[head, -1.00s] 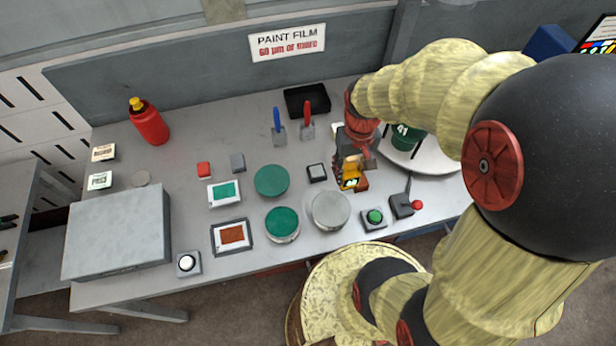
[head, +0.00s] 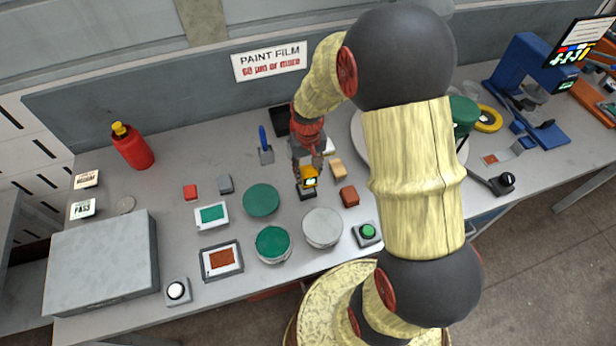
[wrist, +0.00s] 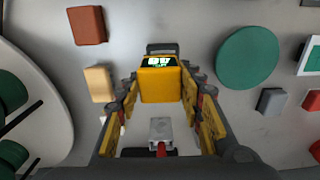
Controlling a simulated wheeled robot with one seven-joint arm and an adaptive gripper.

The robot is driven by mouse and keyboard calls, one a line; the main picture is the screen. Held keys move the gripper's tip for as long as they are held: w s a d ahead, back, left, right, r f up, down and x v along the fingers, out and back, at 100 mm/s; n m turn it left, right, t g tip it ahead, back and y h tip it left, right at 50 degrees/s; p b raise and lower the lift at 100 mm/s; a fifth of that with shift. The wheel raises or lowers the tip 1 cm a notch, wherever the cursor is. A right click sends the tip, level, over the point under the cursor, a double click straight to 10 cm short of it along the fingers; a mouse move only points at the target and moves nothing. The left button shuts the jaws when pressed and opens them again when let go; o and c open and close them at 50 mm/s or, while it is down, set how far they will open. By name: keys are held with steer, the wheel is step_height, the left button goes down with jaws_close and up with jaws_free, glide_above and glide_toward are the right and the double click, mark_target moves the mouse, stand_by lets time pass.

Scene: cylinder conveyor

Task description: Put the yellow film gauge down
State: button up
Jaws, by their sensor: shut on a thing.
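The yellow film gauge (head: 309,178) has a small lit display, which faces up in the wrist view (wrist: 160,88). My gripper (head: 307,168) is shut on it, with a finger on each side in the wrist view (wrist: 160,100). The gauge is upright over a small dark block (head: 307,194), whose dark edge shows just beyond the gauge in the wrist view (wrist: 161,48). I cannot tell whether the gauge touches this block or hangs just above it.
A tan block (head: 338,168) and a red-brown block (head: 349,195) lie close on the right. A scraper (wrist: 160,133) is behind. A white turntable (wrist: 35,130) is near the blocks.

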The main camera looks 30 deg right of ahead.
steer(key=shift+f, duration=1.6)
steer(key=shift+f+b, duration=0.15)
steer(key=shift+b, duration=0.2)
steer(key=o, duration=1)
steer(key=shift+o, duration=0.2)
